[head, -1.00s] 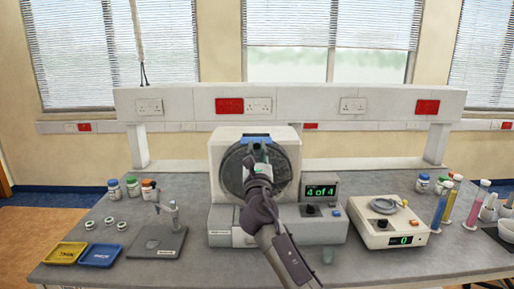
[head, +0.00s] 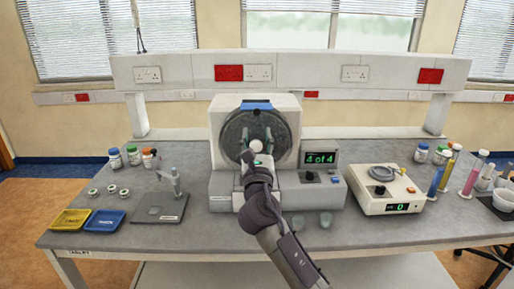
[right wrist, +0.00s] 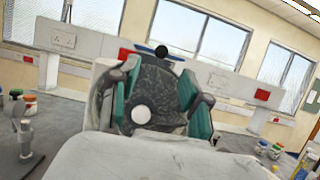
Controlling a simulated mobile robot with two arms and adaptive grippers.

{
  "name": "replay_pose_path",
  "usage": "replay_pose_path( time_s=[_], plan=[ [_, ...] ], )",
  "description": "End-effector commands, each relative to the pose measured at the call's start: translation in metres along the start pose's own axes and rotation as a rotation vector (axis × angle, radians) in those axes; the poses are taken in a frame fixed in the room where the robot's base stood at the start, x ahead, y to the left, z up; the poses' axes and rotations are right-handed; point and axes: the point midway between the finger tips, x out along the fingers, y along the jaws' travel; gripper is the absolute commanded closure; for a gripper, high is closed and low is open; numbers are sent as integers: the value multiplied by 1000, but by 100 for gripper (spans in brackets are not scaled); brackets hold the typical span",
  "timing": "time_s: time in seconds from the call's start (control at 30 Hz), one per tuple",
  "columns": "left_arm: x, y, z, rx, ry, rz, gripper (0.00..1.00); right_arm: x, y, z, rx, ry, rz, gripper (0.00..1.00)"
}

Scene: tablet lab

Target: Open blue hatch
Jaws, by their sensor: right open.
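A white machine (head: 286,102) stands on the bench with a dark grey round face (head: 233,128). A blue strip (head: 257,105) lies along the top of this face; it also shows in the right wrist view (right wrist: 176,57), with a black ball (right wrist: 161,51) beside it. A white ball (right wrist: 141,114) shows low on the face between my fingers. My right gripper (head: 257,135) is open in front of the round face, below the blue strip, with teal finger pads apart and nothing between them that I can see held. Whether it touches the face is unclear. My left gripper is out of view.
A display (head: 320,158) reads "4 of 4" right of the machine. A scale (head: 385,190) stands further right, beside coloured cylinders. A dispenser stand (head: 160,207), yellow tray (head: 71,219) and blue tray (head: 105,220) are at left.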

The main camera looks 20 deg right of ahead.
Motion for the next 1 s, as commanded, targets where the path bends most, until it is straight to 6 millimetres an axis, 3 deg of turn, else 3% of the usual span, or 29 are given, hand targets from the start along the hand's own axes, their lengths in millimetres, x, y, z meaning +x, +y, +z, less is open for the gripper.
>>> replay_pose_path(
  time_s=[0.1,0.3,0.77,0.87,1.0],
  plan=[
    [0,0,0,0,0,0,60,-22,0,-1,1,2,1,53],
    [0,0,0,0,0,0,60,-38,0,0,-1,1,-1,53],
    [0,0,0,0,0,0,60,-40,0,-1,2,2,-1,53],
    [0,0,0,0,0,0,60,-48,-6,-12,72,39,-15,53],
    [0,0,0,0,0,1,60,-85,-33,-61,397,203,-110,53]
  ],
)
